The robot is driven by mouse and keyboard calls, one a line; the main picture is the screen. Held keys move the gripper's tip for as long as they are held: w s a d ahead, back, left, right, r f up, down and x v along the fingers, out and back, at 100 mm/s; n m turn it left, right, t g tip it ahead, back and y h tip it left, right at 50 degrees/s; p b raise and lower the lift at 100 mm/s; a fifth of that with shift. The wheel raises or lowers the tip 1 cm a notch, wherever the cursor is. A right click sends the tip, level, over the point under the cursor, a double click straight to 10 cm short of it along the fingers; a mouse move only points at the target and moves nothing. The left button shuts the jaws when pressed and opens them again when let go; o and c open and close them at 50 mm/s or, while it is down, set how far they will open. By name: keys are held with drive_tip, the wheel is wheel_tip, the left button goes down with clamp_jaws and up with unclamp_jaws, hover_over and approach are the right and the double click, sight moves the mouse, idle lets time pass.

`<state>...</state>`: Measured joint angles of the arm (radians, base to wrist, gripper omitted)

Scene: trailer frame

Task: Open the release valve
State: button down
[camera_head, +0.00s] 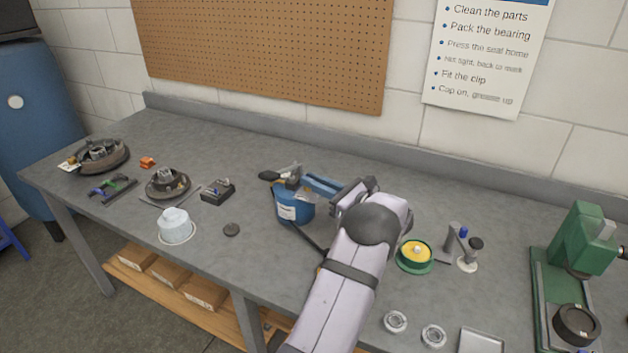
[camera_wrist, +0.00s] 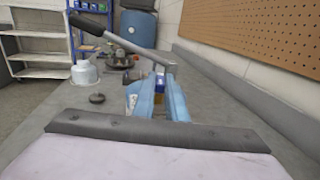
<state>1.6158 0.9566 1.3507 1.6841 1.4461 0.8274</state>
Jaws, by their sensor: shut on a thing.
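A blue, round-bodied unit (camera_head: 291,207) with a white label stands mid-bench. A grey metal lever with a black grip (camera_head: 269,176) sits at its top and points left; the lever also shows in the wrist view (camera_wrist: 122,43). No separate release valve can be made out. My gripper (camera_head: 306,183) reaches in from the right at the unit's top, its light-blue fingers close together. In the wrist view my gripper (camera_wrist: 158,92) has its tips at the lever's inner end and appears shut on it. The exact contact is hidden by the fingers.
To the left are a white tub (camera_head: 175,227), a dark disc (camera_head: 231,230) and hub parts (camera_head: 168,184). To the right are a yellow-and-green tin (camera_head: 414,254) and a green press (camera_head: 578,245). The bench's back strip is clear.

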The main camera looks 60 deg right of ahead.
drive_tip(key=m+g+h, duration=0.1)
drive_tip(key=h, duration=0.1)
drive_tip(key=m+h+b, duration=0.1)
drive_tip(key=m+h, duration=0.1)
drive_tip(key=shift+w+a+f+g+h, duration=0.1)
drive_tip(key=shift+a+f+g+h, duration=0.05)
drive_tip(key=shift+a+g+h, duration=0.2)
drive_tip(key=m+g+h+b, duration=0.1)
drive_tip(key=b, duration=0.1)
drive_tip(key=m+g+h+b, duration=0.1)
drive_tip(key=h+b, duration=0.1)
drive_tip(key=shift+w+a+f+m, duration=0.2)
drive_tip(key=shift+m, duration=0.1)
drive_tip(key=m+g+h+b, duration=0.1)
drive_tip(key=g+b, duration=0.1)
drive_tip(key=b, duration=0.1)
drive_tip(key=m+g+h+b, duration=0.2)
drive_tip(key=b, duration=0.1)
drive_tip(key=shift+w+a+r+h, duration=0.1)
drive_tip(key=shift+w+a+h, duration=0.05)
drive_tip(key=shift+w+h, duration=0.1)
drive_tip(key=shift+r+m+b, duration=0.1)
drive_tip(key=shift+m+b, duration=0.2)
drive_tip(key=shift+b, duration=0.1)
drive_tip(key=shift+s+r+g+h, duration=0.1)
drive_tip(key=shift+r+g+h, duration=0.15)
drive_tip(key=shift+g, duration=0.2)
drive_tip(key=c, duration=1.8)
unclamp_jaws()
